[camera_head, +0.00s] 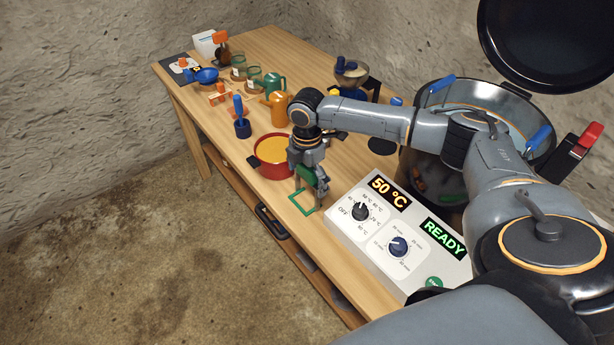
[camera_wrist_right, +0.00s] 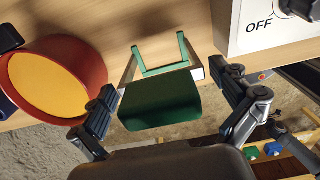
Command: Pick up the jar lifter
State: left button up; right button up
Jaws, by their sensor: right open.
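The jar lifter appears to be the tool with a broad green grip (camera_wrist_right: 160,103), metal arms and a thin green frame; the frame (camera_head: 303,201) lies at the table's front edge in the head view. My right gripper (camera_head: 309,176) points down over it. In the right wrist view the open fingers of my right gripper (camera_wrist_right: 165,86) stand on either side of the green grip, with gaps showing on both sides. In the head view the gripper partly hides the grip. My left gripper is not in view.
A red pot (camera_head: 272,155) with yellow contents stands close left of the gripper. A control panel (camera_head: 378,264) is close on the right. A large steel pot (camera_head: 430,175) stands behind my right arm.

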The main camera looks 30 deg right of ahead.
jog(key=c, duration=1)
jog(key=shift+r, duration=0.1)
jog(key=shift+c, duration=0.2)
jog(key=shift+r+b, duration=0.3)
jog(key=shift+r, duration=0.2)
jog(key=s+a+r+b, duration=0.2)
jog(key=s+a+r, duration=0.7)
jog(key=r, duration=0.3)
jog(key=shift+s+a, duration=0.3)
jog(key=shift+a, duration=0.35)
